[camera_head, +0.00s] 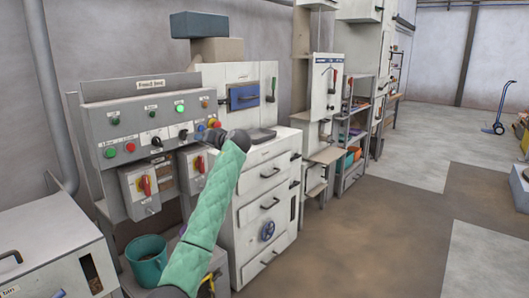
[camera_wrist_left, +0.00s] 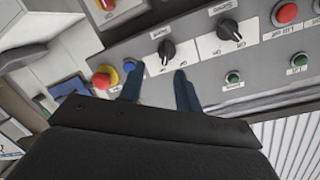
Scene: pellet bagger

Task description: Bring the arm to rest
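My left arm, in a green quilted sleeve, reaches up from the bottom of the head view. Its dark left gripper (camera_head: 205,135) is in front of the right part of the grey control panel (camera_head: 97,118). In the left wrist view, the two bluish fingers of the left gripper (camera_wrist_left: 159,80) stand apart with nothing between them. They point at the panel by a black rotary knob (camera_wrist_left: 167,50). The left finger is close to a blue button (camera_wrist_left: 129,65); I cannot tell whether it touches. My right gripper is in neither view.
A red emergency button (camera_wrist_left: 105,77) on yellow is beside the blue button. A red rotary switch (camera_head: 145,186) is on a box below the panel. A teal bucket (camera_head: 147,262) stands low left of my arm. A white drawer cabinet (camera_head: 263,205) is to the right.

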